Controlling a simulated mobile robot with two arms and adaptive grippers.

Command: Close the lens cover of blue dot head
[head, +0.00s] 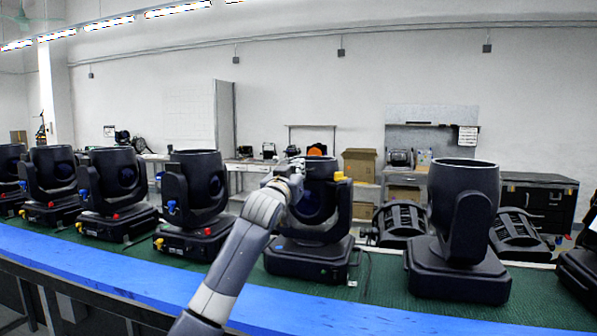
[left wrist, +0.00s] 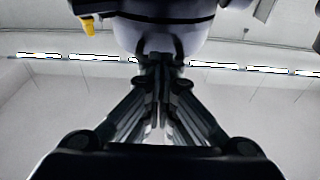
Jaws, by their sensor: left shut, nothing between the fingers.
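The blue dot head (head: 325,217) is a black moving-head light on a square base, with a small blue dot (head: 280,247) on the base's front left. A dark bluish lens shows on its left-facing side, partly behind my arm. A yellow tab (head: 341,177) sits at its upper right. I cannot make out the lens cover clearly. My left gripper (head: 297,164) is at the head's upper left, close to its rim; contact is unclear. In the left wrist view the gripper (left wrist: 159,62) is shut and empty, its tips against or just below a rounded dark body. My right gripper is not in view.
Similar black heads with coloured dots stand in a row to the left, including a red-dot one (head: 199,200). A large head (head: 460,225) stands to the right. They sit on a green mat (head: 383,290) with a blue front edge (head: 120,277). Workbenches line the back wall.

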